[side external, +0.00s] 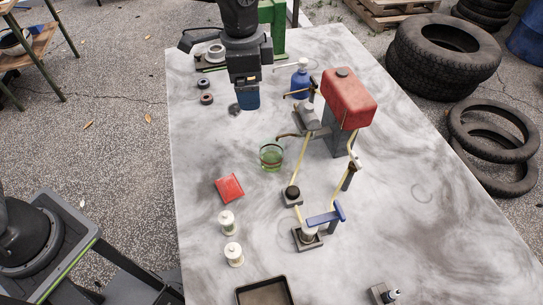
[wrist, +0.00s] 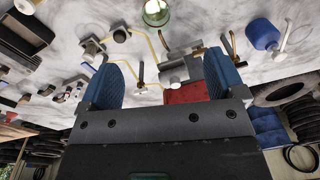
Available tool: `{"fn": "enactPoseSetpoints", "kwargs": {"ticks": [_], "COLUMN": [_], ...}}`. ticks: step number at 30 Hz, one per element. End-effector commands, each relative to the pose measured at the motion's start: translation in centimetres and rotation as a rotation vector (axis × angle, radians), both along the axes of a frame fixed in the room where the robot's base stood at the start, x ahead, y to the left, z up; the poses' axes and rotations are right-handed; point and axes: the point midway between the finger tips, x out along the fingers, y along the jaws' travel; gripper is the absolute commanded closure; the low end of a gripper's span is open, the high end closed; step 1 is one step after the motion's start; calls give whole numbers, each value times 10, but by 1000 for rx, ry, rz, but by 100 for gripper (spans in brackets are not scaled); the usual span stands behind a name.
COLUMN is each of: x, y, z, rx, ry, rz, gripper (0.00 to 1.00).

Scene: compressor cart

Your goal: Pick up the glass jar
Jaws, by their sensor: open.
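The glass jar (side external: 271,157) is clear green with a darker brownish band. It stands upright on the marble-patterned table, left of the brown handle of a metal fitting. In the wrist view the glass jar (wrist: 157,12) shows at the top edge, partly cut off, beyond the fingertips. My gripper (side external: 246,103) is above the table, behind the jar and a little to its left, apart from it. In the wrist view my gripper (wrist: 163,68) has its two blue fingers spread wide, with nothing held between them.
The red tank (side external: 349,98) with yellow piping and fittings stands right of the jar. A blue bottle (side external: 300,82) is behind it. A red packet (side external: 229,187), white spools (side external: 227,221) and a dark tray (side external: 264,291) lie towards the front. The table's left strip is mostly clear.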

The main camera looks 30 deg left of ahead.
Motion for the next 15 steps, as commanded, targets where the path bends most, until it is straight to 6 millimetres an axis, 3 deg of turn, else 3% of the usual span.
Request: {"fn": "enactPoseSetpoints", "kwargs": {"ticks": [1,6,11,15], "x": [6,15,16,15], "y": [-12,-34,-38,-38], "z": [-15,-40,-57,-83], "rx": [10,26,30,31], "ry": [21,53,62,63], "rz": [-45,-134,-154,-152], "gripper": [11,11,11,11]}}
